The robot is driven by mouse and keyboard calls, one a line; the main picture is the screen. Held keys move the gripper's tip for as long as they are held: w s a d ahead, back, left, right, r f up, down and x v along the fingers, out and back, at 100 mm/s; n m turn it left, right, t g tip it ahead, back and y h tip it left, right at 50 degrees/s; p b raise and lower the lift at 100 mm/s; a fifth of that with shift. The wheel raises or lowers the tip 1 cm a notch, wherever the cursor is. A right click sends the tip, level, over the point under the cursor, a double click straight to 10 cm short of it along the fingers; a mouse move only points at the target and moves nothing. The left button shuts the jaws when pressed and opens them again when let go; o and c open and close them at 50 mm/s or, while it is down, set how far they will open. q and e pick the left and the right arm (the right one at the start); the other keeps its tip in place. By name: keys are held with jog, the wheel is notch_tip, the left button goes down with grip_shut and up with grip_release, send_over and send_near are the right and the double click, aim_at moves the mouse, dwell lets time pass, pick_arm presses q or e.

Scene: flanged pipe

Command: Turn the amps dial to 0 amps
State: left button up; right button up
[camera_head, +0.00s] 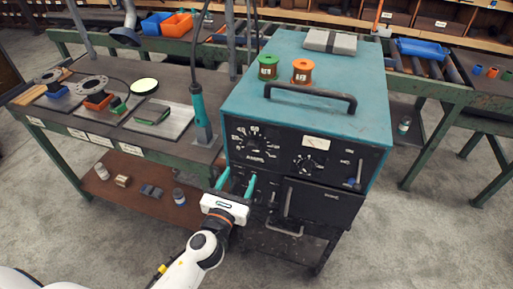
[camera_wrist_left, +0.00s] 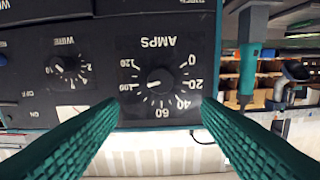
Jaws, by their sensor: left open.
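The amps dial (camera_wrist_left: 160,82) is a round black knob on the dark front panel, seen upside down in the left wrist view with its AMPS label and number scale. Its white pointer mark appears to face the 100. The 0 is on the opposite side of the scale. In the head view the amps dial (camera_head: 256,142) is at the panel's upper left. My left gripper (camera_head: 236,180) is open and empty, below and in front of the dial. Its green fingers (camera_wrist_left: 160,115) reach toward the panel on either side of the dial, apart from it. My right gripper is not in view.
The wire dial (camera_wrist_left: 68,70) sits beside the amps dial; it also shows in the head view (camera_head: 309,163). The teal welder top (camera_head: 335,75) carries a green spool, an orange spool and a black handle. A workbench (camera_head: 165,80) with flanges stands at left.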

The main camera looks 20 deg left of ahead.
aim_at(252, 149)
pick_arm(q)
jog(key=w+p, duration=0.1)
jog(key=w, duration=0.8)
jog(key=shift+w+d, duration=0.15)
jog(key=shift+w, duration=0.7)
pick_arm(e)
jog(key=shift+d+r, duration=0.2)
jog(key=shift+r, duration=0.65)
pick_arm(q)
jog(key=shift+c, duration=0.6)
jog(key=c, duration=0.9)
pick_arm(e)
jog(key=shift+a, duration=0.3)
